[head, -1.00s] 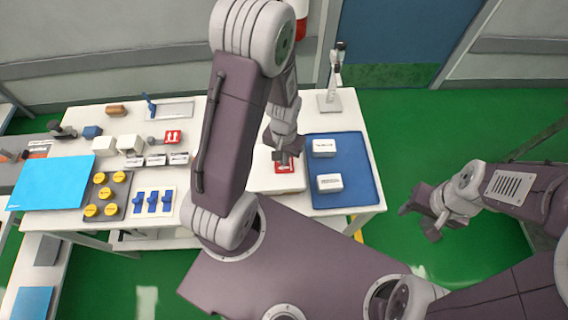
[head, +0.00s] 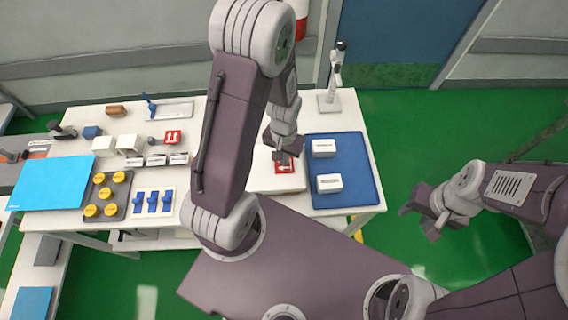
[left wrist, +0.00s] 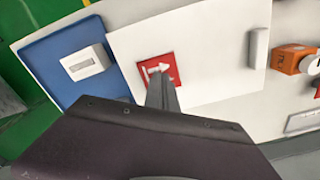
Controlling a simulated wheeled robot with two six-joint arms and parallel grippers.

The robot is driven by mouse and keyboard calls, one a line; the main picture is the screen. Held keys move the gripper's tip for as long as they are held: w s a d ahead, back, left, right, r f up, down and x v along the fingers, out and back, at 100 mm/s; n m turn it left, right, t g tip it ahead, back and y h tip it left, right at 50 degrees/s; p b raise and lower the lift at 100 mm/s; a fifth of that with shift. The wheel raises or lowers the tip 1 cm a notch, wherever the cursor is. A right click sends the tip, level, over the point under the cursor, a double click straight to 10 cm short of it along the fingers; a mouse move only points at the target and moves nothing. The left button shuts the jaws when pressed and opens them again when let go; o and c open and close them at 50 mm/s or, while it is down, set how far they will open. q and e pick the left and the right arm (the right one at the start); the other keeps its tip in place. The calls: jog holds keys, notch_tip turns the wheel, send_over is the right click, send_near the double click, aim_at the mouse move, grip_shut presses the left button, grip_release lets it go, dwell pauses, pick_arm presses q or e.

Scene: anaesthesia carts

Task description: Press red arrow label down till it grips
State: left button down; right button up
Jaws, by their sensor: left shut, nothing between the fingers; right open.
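A red square label with a white arrow (head: 285,167) lies on a white box or panel (head: 268,186) at the right part of the table. It also shows in the left wrist view (left wrist: 159,70), lying flat near the panel's edge. My left gripper (head: 284,157) is shut and empty, with its tips at the label; in the left wrist view its fingers (left wrist: 161,84) cover the label's lower part. I cannot tell whether the tips touch it. A second red arrow label (head: 172,137) is further left on the table. My right gripper (head: 436,222) is open and empty, off the table's right side.
A blue mat (head: 345,190) with two white boxes (head: 324,148) (head: 329,183) lies right of the panel. A stand (head: 333,95) is behind it. Yellow knobs (head: 105,193), blue switches (head: 153,201) and a cyan sheet (head: 52,182) are at the left.

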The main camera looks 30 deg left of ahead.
pick_arm(q)
jog(key=shift+f+b, duration=0.45)
jog(key=shift+f, duration=0.15)
dwell(0.5)
dwell(0.5)
notch_tip(320, 180, up, 7)
jog(key=p, duration=0.6)
jog(key=shift+p, duration=0.35)
